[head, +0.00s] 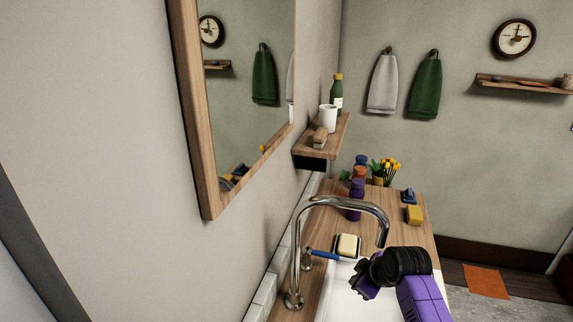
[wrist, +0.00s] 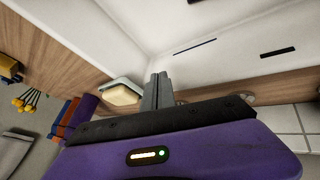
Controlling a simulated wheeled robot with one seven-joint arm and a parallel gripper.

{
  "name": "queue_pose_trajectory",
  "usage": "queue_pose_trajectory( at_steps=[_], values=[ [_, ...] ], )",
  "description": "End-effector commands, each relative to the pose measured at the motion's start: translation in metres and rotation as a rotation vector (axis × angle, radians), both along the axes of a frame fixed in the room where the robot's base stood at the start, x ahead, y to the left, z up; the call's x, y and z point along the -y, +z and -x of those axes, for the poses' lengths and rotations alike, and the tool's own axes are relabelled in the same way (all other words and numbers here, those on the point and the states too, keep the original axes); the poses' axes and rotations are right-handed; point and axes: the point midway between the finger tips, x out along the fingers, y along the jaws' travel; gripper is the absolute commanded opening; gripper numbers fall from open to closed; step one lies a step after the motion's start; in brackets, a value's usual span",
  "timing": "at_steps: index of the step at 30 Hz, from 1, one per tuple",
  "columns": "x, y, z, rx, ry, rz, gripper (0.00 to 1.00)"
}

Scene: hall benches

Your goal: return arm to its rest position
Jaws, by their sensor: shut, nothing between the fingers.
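My arm, purple and black, reaches in from the lower right of the head view, over the white sink basin (head: 345,301). My gripper (head: 363,277) is near the basin's left side, to the right of the tap (head: 299,245). In the wrist view my gripper (wrist: 158,78) shows its two grey fingers together, with nothing held. A cream soap bar on a dish (head: 347,245) lies behind the gripper on the wooden counter; it also shows left of the fingers in the wrist view (wrist: 121,94). The gripper appears apart from it.
A blue-handled item (head: 322,254) lies beside the soap. Purple and orange bottles (head: 356,200), yellow flowers (head: 388,168) and a yellow block (head: 414,214) stand on the far counter (head: 425,240). A wall shelf (head: 330,142) and mirror (head: 245,100) are at left. Open floor lies right.

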Motion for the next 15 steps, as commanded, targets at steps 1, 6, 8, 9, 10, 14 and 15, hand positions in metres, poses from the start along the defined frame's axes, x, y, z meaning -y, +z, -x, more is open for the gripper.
queue_pose_trajectory(
  at_steps=[1, 6, 8, 9, 10, 14, 15],
  values=[
    [-0.006, 0.001, -0.001, 0.061, -0.046, -0.038, 0.00],
    [-0.022, 0.010, 0.010, 0.271, -0.213, -0.191, 0.00],
    [-0.027, 0.013, 0.021, 0.334, -0.264, -0.246, 0.00],
    [-0.029, 0.015, 0.030, 0.374, -0.298, -0.282, 0.00],
    [-0.030, 0.016, 0.038, 0.402, -0.322, -0.309, 0.00],
    [-0.033, 0.023, 0.076, 0.509, -0.414, -0.417, 0.00],
    [-0.033, 0.025, 0.090, 0.537, -0.440, -0.446, 0.00]
  ],
)
